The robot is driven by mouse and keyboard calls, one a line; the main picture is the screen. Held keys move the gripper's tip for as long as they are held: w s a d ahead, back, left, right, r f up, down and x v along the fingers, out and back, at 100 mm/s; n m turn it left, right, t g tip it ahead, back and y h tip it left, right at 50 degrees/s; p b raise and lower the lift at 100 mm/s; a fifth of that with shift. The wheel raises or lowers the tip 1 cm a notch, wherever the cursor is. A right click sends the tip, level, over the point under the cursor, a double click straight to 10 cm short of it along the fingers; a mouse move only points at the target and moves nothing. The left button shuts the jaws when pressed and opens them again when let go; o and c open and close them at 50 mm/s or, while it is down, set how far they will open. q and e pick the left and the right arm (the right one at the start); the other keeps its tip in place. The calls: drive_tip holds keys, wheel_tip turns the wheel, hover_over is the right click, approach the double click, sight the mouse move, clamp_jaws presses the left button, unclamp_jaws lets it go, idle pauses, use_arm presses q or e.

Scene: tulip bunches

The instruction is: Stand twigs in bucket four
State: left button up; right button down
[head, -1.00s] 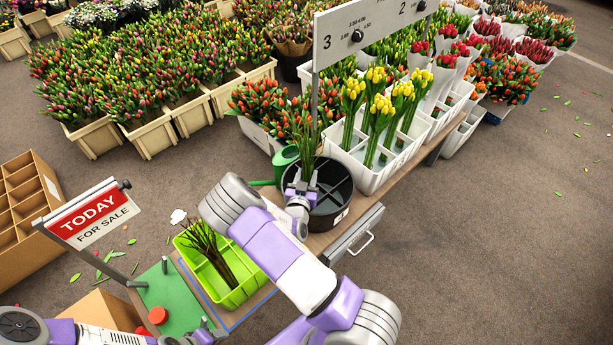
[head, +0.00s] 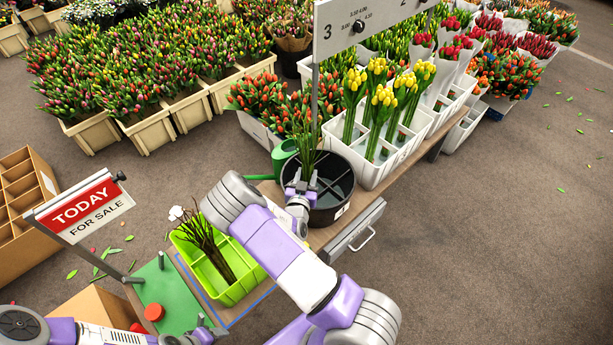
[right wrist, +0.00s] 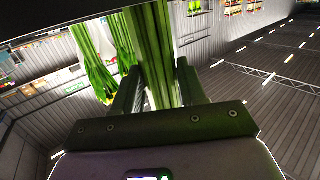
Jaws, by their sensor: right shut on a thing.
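The twigs (head: 212,250), a dark brown bundle, lean in a lime green crate (head: 237,292) on the bench. A round black bucket (head: 345,205) with inner dividers stands farther along the bench; I cannot read a number on it. My right gripper (head: 299,187) is at the bucket's left side, shut on a bunch of green stems (head: 308,150). The stems stand upright over the bucket's left part; their lower ends are hidden. In the right wrist view the green stems (right wrist: 158,60) run between both fingers (right wrist: 160,88). My left gripper (head: 203,330) is at the lower edge, its fingers unclear.
A white divided crate of yellow tulips (head: 375,170) stands just beyond the bucket. A sign on a post (head: 82,208), a green mat (head: 165,290) and a red round object (head: 154,312) are at the near left.

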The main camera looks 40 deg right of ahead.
drive_tip(key=shift+f, duration=0.3)
use_arm(q)
drive_tip(key=shift+f, duration=0.35)
use_arm(e)
drive_tip(key=c, duration=0.5)
unclamp_jaws()
drive_tip(key=shift+c, duration=0.2)
drive_tip(key=shift+o, duration=0.4)
drive_tip(key=o, duration=0.5)
drive_tip(key=shift+c, duration=0.2)
drive_tip(key=shift+a, duration=0.1)
